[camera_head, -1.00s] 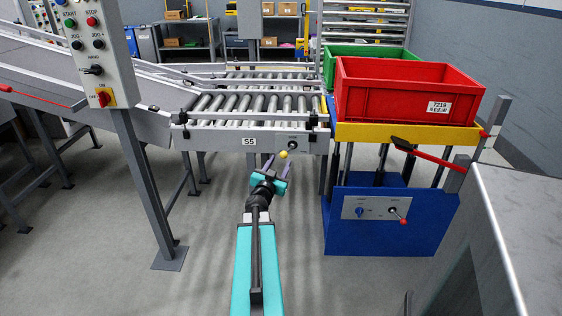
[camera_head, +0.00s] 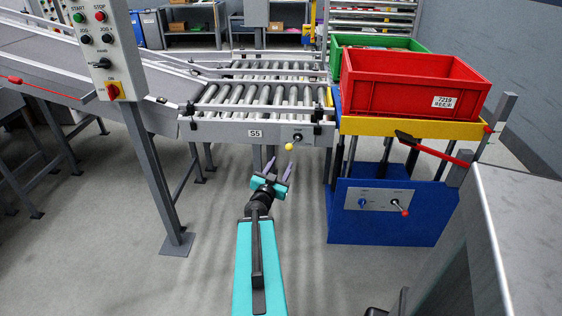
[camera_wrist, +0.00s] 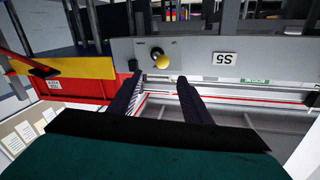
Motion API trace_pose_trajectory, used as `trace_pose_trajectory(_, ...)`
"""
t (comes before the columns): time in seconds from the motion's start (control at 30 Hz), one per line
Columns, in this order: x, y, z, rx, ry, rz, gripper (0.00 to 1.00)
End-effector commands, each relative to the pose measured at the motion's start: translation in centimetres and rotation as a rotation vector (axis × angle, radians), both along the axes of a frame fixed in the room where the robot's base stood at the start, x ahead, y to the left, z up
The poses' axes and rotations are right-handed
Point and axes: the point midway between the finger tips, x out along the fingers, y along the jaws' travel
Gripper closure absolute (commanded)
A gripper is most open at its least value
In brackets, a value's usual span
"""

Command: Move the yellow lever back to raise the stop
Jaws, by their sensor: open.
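The yellow lever's round knob (camera_head: 289,146) hangs down and to the left from a pivot on the front plate of the roller conveyor (camera_head: 220,132), right of the S5 label. The knob also shows in the wrist view (camera_wrist: 161,61), just beyond the fingertips. My gripper (camera_head: 280,167) is open and empty, below and in front of the knob, apart from it in the head view. In the wrist view my gripper's two fingers (camera_wrist: 160,80) point toward the knob, with nothing between them. A grey bar runs across the conveyor's front end; I cannot tell whether it is the stop.
A blue lift table (camera_head: 385,235) with a yellow top stands right of the conveyor, bearing a red crate (camera_head: 400,95). A green crate (camera_head: 345,43) is behind. A control box (camera_head: 100,45) on a post stands left. A grey metal cabinet (camera_head: 520,230) is near right. Floor ahead is clear.

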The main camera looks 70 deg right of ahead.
Motion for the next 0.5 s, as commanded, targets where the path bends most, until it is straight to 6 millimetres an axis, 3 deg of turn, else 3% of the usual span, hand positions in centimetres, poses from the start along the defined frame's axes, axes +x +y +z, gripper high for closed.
trace_pose_trajectory(0.5,-0.02,0.63,0.01,-0.001,0.0,0.002,0.56)
